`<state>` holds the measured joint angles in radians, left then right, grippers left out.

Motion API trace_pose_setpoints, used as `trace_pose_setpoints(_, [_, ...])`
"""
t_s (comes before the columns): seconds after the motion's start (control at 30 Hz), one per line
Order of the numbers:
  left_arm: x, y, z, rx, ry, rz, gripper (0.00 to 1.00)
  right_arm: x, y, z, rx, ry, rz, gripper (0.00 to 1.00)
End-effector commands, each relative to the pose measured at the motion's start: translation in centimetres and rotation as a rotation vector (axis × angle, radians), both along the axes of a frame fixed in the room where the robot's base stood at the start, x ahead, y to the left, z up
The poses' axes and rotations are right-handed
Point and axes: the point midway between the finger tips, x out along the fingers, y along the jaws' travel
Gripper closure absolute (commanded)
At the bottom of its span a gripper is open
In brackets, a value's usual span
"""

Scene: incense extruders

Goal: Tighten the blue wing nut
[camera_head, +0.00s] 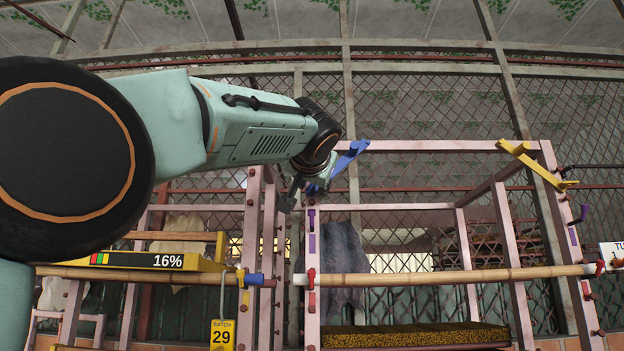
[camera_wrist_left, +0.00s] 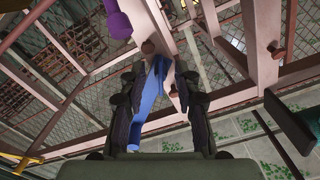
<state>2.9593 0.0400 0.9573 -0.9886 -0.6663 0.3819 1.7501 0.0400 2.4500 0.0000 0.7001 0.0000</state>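The blue wing nut (camera_head: 347,157) sits at the top left corner of the pink frame, tilted, with its upper wing to the right. My left gripper (camera_head: 309,184) is at its lower left part and hides some of it. In the left wrist view, the blue wing nut (camera_wrist_left: 154,88) runs between the two spread fingers of my left gripper (camera_wrist_left: 160,92). One long blue wing reaches down to the lower left. The gripper looks open around the nut; firm contact cannot be made out. My right gripper is not in view.
A yellow wing nut (camera_head: 538,165) sits at the frame's top right corner. A bamboo pole (camera_head: 440,276) crosses the front. A purple knob (camera_wrist_left: 118,20) stands near the gripper.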

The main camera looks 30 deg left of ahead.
Motion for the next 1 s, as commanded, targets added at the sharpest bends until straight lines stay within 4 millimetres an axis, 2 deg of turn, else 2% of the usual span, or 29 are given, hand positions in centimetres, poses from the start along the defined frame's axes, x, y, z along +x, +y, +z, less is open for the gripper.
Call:
trace_pose_setpoints(0.23, [-0.02,0.00,-0.02,0.000,-0.001,0.000,0.68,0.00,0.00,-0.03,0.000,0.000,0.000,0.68])
trace_pose_setpoints(0.63, [0.01,-0.01,-0.05,0.001,0.001,0.000,1.00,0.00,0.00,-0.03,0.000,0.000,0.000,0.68])
trace_pose_setpoints(1.0, [0.02,0.01,-0.14,0.003,0.005,0.001,1.00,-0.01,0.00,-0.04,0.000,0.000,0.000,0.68])
